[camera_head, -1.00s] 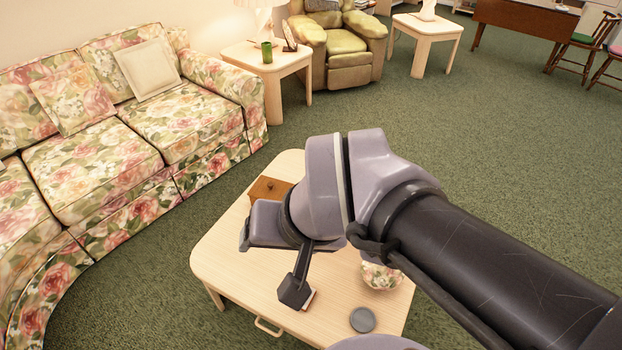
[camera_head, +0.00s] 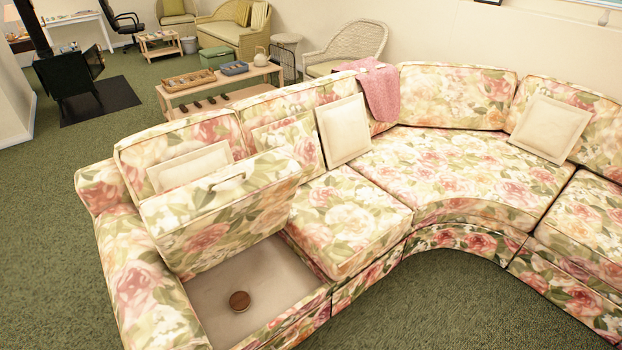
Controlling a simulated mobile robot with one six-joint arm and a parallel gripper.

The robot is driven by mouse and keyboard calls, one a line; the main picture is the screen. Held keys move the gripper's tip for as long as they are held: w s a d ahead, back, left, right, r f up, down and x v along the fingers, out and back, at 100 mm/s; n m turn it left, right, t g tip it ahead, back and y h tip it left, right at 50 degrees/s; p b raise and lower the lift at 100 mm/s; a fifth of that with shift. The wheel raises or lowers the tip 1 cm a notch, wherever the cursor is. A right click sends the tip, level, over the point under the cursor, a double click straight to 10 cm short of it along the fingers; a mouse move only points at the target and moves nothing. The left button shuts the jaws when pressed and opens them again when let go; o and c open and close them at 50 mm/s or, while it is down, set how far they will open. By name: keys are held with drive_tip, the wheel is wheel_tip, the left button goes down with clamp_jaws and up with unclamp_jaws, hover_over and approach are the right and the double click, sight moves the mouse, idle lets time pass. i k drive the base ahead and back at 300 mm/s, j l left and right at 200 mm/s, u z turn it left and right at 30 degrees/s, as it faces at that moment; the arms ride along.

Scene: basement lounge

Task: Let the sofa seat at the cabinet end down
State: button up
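The floral sectional sofa (camera_head: 440,178) fills the middle and right of the head view. At its left end one seat (camera_head: 215,212) is raised and tilted up toward the backrest, with a small strap handle (camera_head: 228,180) at its top edge. Below it the storage box (camera_head: 225,275) is open, with a pale floor. A round brown wooden object (camera_head: 239,301) lies inside it. The neighbouring seat cushion (camera_head: 350,220) lies flat. No cabinet can be made out for certain. My gripper is not in this view.
A cream pillow (camera_head: 187,168) stands behind the raised seat; another (camera_head: 343,131) leans beside it. A pink throw (camera_head: 380,92) hangs over the backrest. Green carpet is clear at left (camera_head: 45,220) and in front (camera_head: 440,310). A low table (camera_head: 232,90) stands behind the sofa.

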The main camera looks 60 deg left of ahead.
sight(196, 225)
drive_tip(key=u, duration=2.75)
drive_tip(key=i+l+z, duration=0.1)
drive_tip(key=i+l, duration=0.85)
drive_tip(key=i, duration=0.15)
